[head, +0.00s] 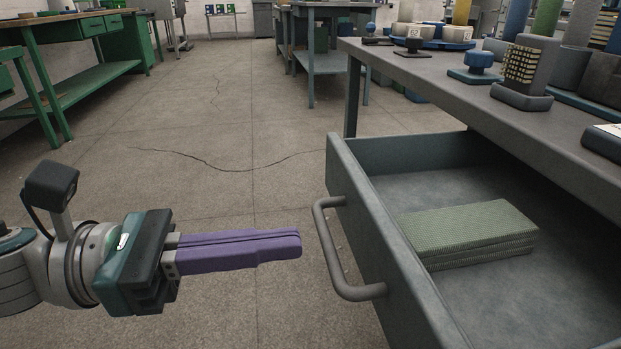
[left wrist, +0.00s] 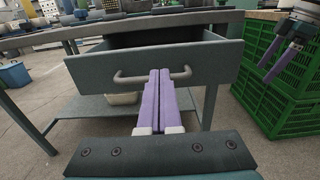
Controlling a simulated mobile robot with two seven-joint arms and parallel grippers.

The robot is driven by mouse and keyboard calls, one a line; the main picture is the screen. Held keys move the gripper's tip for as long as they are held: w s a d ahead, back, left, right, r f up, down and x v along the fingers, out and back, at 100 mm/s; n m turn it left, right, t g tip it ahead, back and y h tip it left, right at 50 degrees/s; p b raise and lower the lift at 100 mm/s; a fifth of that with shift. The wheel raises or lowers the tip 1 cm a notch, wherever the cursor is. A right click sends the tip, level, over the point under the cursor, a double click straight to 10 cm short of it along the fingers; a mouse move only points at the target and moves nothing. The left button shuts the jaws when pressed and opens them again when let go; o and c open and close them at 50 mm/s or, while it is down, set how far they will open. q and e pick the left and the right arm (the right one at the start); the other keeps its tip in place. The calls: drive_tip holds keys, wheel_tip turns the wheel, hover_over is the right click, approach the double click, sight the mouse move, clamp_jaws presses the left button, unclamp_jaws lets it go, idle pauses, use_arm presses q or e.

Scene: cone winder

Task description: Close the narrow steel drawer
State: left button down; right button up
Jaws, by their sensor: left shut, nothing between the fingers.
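The steel drawer (head: 385,238) is pulled well out from under the grey bench. Its front also shows in the left wrist view (left wrist: 103,70). Its bar handle (head: 330,260) faces my left gripper (head: 299,244). The gripper's purple fingers are shut with nothing between them, and point at the drawer front near the handle. In the left wrist view the fingertips (left wrist: 160,74) overlap the handle's middle; I cannot tell if they touch it. A folded green textured stack (head: 470,230) lies inside the drawer.
The grey bench top (head: 450,72) above the drawer carries several spools, cones and small stands. Green crates (left wrist: 275,100) stand right of the drawer in the left wrist view. A green workbench (head: 70,75) is at the far left. The floor (head: 220,120) between is clear.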

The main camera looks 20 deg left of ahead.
sight(369, 233)
use_arm(q)
drive_tip(key=x, duration=0.6)
use_arm(e)
drive_tip(key=shift+f, duration=0.15)
